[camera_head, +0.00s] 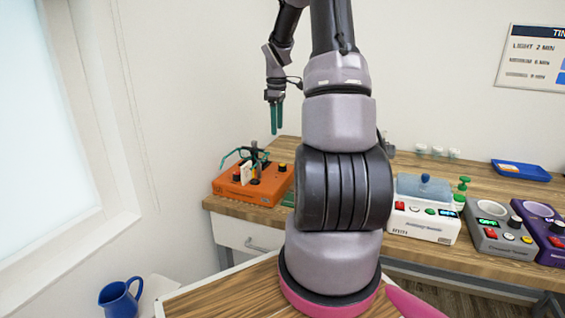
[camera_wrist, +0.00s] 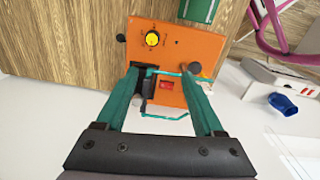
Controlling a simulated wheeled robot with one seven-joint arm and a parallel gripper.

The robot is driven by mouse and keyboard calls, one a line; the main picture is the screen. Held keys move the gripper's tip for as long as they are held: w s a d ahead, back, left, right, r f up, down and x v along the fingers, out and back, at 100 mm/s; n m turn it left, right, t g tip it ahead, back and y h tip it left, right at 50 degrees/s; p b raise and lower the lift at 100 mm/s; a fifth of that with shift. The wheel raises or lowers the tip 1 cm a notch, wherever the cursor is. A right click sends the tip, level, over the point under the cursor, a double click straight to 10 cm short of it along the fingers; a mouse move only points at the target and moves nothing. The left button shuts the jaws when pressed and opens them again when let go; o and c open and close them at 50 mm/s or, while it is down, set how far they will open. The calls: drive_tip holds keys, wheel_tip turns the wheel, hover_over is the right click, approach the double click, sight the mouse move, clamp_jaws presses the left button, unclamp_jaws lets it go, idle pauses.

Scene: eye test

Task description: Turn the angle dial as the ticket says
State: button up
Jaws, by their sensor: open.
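The orange device (camera_head: 228,187) stands at the left end of the wooden bench; it also shows in the wrist view (camera_wrist: 195,45). On its top, the wrist view shows a round yellow dial (camera_wrist: 152,39) in a black ring with small marks around it, too small to read. A thin teal frame (camera_head: 232,154), like spectacles, sits on the device. A small white card (camera_head: 246,173) stands by it; I cannot read it or tell whether it is the ticket. My gripper (camera_head: 275,118) is open and empty above the device. Its teal fingers (camera_wrist: 160,74) overlap the device's near part in the wrist view; the dial lies beyond the fingertips.
A white device (camera_head: 424,222), a grey one (camera_head: 497,239) and a purple one (camera_head: 550,247) stand to the right on the bench. A blue tray (camera_head: 521,171) lies behind. A wall poster (camera_head: 535,58) hangs right. A blue jug (camera_head: 118,301) is at lower left.

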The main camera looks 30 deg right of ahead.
drive_tip(key=n, duration=0.1)
hover_over(282, 164)
wheel_tip(282, 164, down, 4)
drive_tip(key=shift+g, duration=0.3)
wheel_tip(282, 164, down, 11)
drive_tip(key=shift+s+f, duration=0.1)
drive_tip(key=shift+s, duration=0.05)
clamp_jaws()
